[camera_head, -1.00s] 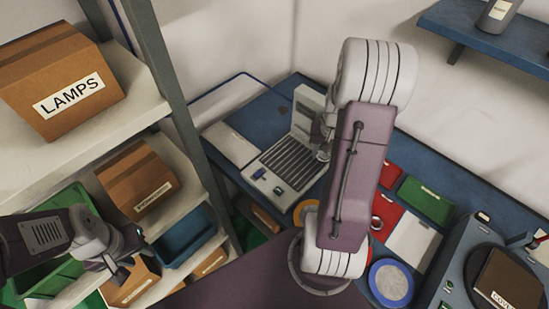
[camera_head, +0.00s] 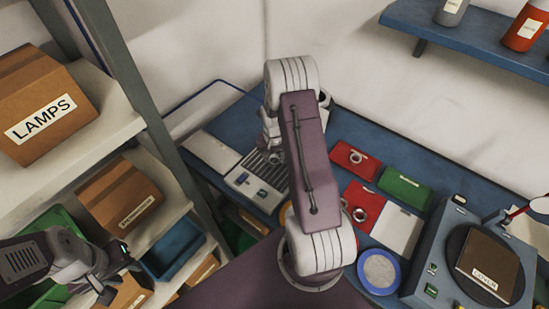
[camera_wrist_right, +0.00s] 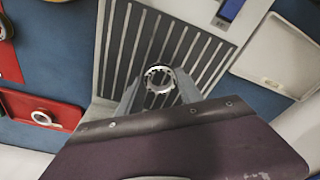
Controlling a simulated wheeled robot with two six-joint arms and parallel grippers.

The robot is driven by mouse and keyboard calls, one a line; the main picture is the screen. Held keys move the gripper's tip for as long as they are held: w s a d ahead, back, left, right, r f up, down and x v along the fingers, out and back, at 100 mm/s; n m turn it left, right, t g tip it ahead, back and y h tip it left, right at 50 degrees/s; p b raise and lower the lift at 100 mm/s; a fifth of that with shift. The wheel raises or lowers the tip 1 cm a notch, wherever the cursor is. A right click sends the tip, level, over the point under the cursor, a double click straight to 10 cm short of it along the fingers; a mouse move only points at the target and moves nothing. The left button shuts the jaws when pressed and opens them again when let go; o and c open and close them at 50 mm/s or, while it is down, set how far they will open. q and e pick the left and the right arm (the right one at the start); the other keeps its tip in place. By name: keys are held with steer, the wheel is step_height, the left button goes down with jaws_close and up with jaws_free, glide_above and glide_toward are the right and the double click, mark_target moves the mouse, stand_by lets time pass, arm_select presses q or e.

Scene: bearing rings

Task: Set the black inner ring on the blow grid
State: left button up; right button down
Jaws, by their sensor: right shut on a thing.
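The blow grid (camera_head: 262,168) is a grey slatted panel on the blue bench in the head view. It fills the upper middle of the right wrist view (camera_wrist_right: 138,38). My right gripper (camera_wrist_right: 158,90) is over the grid and shut on a ring (camera_wrist_right: 159,69). The ring looks dark inside with a bright, notched rim. I cannot tell whether it touches the slats. In the head view my right arm hides the ring and most of this gripper. My left gripper (camera_head: 117,279) is far left by the shelves, with its fingers apart and empty.
Red trays hold metal rings, one at the back (camera_head: 343,152) and one nearer (camera_head: 353,200). A green tray (camera_head: 405,190), a white tray (camera_head: 398,238) and a blue-rimmed round dish (camera_head: 395,287) lie nearby. A blue machine (camera_head: 424,262) carries a cover. Shelves with a LAMPS box (camera_head: 45,105) stand left.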

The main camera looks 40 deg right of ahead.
steer(key=shift+w+d+f, duration=0.1)
steer(key=shift+w+f, duration=0.1)
steer(key=shift+f, duration=0.5)
steer(key=shift+s+f, duration=0.1)
steer(key=shift+s, duration=0.05)
steer(key=c, duration=0.8)
jaws_free()
